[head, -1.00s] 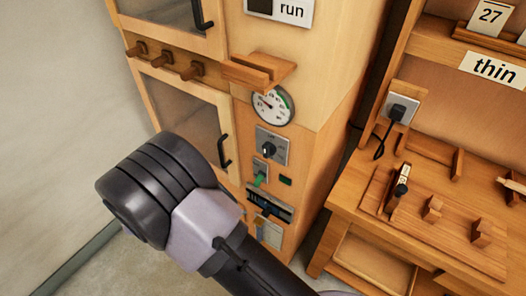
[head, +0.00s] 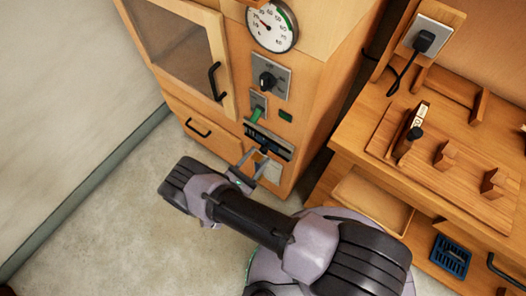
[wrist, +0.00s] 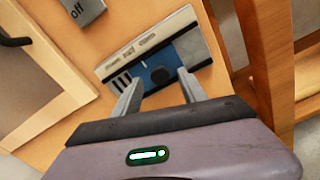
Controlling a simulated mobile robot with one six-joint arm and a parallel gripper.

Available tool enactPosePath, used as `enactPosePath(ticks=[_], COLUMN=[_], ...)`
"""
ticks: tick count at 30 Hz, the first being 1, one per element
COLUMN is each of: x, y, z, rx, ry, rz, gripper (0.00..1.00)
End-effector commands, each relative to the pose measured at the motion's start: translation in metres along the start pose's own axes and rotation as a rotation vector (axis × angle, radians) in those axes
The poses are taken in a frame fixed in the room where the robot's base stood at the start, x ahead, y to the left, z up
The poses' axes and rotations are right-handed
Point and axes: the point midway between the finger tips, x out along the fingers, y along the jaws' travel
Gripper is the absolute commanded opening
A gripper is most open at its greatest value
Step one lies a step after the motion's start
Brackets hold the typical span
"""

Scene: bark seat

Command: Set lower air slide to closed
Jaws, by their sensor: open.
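The air slide (wrist: 187,49) shows in the wrist view as a grey plate on the wooden cabinet front, with dark slots at its left and a blue shutter toward the middle and right. A round dark knob (wrist: 160,76) sits on the shutter. In the head view the slide (head: 268,141) is a dark strip low on the cabinet, below the green lever. My gripper (wrist: 159,82) is open, with one finger on each side of the knob in the wrist picture. I cannot tell whether they touch. It also shows small in the head view (head: 258,160).
A grey plate marked "off" (wrist: 84,9) is above the slide. A rotary switch (head: 267,80) and a gauge (head: 271,27) are higher on the cabinet. A wooden workbench (head: 350,146) stands close to the right. Floor at the left is clear.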

Motion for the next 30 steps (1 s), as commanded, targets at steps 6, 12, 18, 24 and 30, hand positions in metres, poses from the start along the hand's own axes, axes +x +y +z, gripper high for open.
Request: enactPosePath(ticks=[6, 12, 18, 24, 30], x=[0.03, 0.036, 0.036, 0.036, 0.036], y=[0.0, 0.0, 0.0, 0.0, 0.0], z=[-0.001, 0.0, 0.0, 0.0, 0.0], rx=[0.001, 0.001, 0.001, 0.001, 0.0], ry=[0.0, 0.0, 0.0, 0.0, 0.0], rz=[-0.001, 0.0, -0.001, -0.001, -0.001], gripper=[0.5, 0.5, 0.42, 0.02, 0.0])
